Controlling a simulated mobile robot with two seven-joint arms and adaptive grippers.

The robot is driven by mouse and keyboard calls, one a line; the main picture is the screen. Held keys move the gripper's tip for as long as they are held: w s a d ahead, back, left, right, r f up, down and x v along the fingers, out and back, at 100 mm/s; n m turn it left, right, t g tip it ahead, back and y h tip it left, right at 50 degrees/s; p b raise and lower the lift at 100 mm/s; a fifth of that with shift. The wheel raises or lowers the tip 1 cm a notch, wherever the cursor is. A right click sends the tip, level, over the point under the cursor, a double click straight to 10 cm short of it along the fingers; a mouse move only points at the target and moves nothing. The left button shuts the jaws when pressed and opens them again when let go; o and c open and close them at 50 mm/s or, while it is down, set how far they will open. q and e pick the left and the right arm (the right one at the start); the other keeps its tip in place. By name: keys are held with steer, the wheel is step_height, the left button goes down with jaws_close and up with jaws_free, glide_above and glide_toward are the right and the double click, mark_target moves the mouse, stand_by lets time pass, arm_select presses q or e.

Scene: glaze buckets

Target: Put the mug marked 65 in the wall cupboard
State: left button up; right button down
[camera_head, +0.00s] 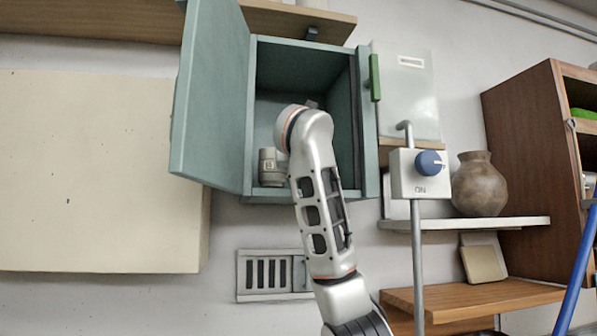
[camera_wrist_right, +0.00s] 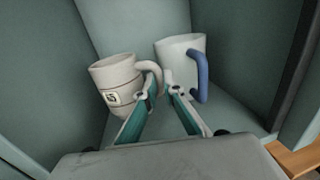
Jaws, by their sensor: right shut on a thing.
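The wall cupboard (camera_head: 246,115) is teal and stands open, its door (camera_head: 210,95) swung out to the left. A beige-grey mug (camera_head: 270,167) with dark bands and a small marked label is inside, low at the left; its digits are too small to read surely. The wrist view shows the same mug (camera_wrist_right: 115,85) upright at or close to the cupboard floor. My right gripper (camera_wrist_right: 161,95) is inside the cupboard, shut on this mug's handle. In the head view my right arm hides the gripper. My left gripper is out of view.
A white mug with a blue handle (camera_wrist_right: 180,58) stands close to the right of the beige mug, hidden behind my arm in the head view. A control box with a blue knob (camera_head: 415,172) and a shelf with a brown vase (camera_head: 480,186) are to the right.

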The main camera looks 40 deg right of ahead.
steer(key=shift+d+f, duration=0.15)
steer(key=shift+f, duration=0.55)
steer(key=shift+f, duration=0.15)
steer(key=c, duration=2.2)
jaws_free()
steer(key=shift+o, duration=0.2)
